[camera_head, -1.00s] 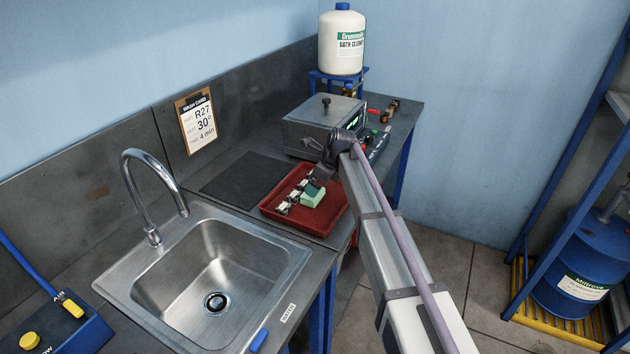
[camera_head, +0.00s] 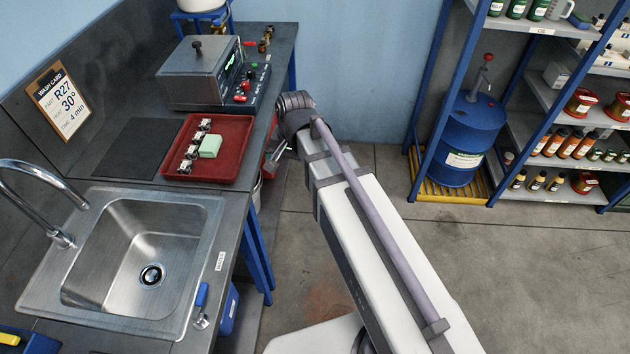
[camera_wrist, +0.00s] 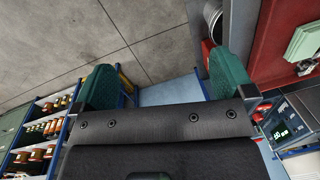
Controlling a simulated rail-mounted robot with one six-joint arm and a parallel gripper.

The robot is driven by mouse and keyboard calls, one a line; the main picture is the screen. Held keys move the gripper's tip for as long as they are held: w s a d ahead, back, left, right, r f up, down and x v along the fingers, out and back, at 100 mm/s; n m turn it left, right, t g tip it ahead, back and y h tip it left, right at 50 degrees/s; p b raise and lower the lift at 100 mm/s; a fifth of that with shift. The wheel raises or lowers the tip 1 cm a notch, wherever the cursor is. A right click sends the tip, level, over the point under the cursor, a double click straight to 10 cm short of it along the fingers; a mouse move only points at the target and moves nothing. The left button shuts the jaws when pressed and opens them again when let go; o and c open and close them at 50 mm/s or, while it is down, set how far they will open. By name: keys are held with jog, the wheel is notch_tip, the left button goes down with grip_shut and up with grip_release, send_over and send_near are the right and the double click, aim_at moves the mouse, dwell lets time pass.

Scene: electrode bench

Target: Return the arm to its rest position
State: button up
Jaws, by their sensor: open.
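My arm (camera_head: 375,235) reaches up from the lower right in the head view, off the bench's right edge. My gripper (camera_wrist: 165,82) is open in the wrist view, its two green fingertips wide apart with nothing between them. In the head view, the gripper end hangs beside the red tray, mostly hidden by the arm's front joint. The red tray (camera_head: 232,165) holds a pale green block (camera_head: 210,146) and several small metal-and-white pieces (camera_head: 190,153) in a row. The tray and block also show at the upper right of the wrist view.
A grey bath unit (camera_head: 195,72) stands behind the tray, a steel sink (camera_head: 135,245) in front. A blue drum (camera_head: 467,135) stands on a yellow grate by a blue-framed shelf (camera_head: 570,100) with bottles. The floor (camera_head: 520,260) right of the bench is clear.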

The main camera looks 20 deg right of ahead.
jog(key=s+d+n+h, duration=0.1)
jog(key=s+d+n, duration=0.3)
jog(key=s, duration=0.5)
jog(key=shift+s+d+n+g, duration=0.15)
jog(key=shift+s+n+g, duration=0.2)
jog(key=shift+n, duration=0.85)
